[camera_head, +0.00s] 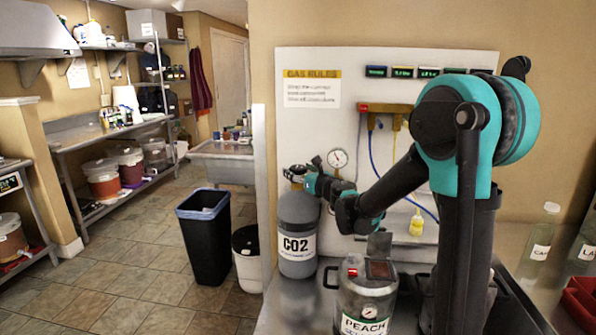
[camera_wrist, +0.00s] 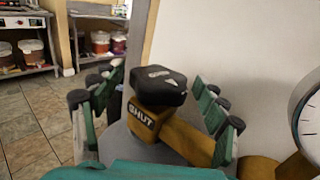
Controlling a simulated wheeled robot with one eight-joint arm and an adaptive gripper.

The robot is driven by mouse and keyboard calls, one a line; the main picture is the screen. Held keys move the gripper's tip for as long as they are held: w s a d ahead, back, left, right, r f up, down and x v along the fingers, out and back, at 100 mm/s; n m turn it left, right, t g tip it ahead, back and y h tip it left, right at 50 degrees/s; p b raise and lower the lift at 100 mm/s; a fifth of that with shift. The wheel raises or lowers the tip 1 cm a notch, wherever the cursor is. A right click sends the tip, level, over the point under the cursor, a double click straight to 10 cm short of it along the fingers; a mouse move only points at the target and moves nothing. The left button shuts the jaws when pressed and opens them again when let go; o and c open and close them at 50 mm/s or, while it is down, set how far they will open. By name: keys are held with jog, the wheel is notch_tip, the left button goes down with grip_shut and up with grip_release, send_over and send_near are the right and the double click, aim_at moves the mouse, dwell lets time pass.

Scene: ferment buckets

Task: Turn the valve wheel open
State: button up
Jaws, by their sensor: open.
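The valve wheel (camera_wrist: 158,86) is a black, rounded knob with pale marks on top, in the middle of the wrist view. It sits on a brass valve body (camera_wrist: 148,119) that reads "SHUT", above the grey CO2 cylinder (camera_head: 297,222). My gripper (camera_wrist: 158,80) is open, with one finger on each side of the wheel. Gaps show between the wheel and both fingers. In the head view my gripper (camera_head: 299,176) is at the cylinder's top, where the wheel is too small and covered to make out clearly.
A pressure gauge (camera_head: 337,158) is right of the valve, near the white wall panel (camera_head: 310,130). A metal keg (camera_head: 366,299) labelled "PEACH" stands on the counter in front. A dark bin (camera_head: 204,240) stands on the floor to the left. Bottles (camera_head: 541,238) stand at the right.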

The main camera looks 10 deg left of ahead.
jog(key=v, duration=1.1)
jog(key=shift+s+d, duration=0.15)
jog(key=shift+s, duration=0.05)
jog(key=x, duration=1.5)
jog(key=shift+w+a, duration=0.2)
jog(key=shift+w, duration=0.15)
jog(key=c, duration=1.3)
jog(key=shift+c, duration=0.6)
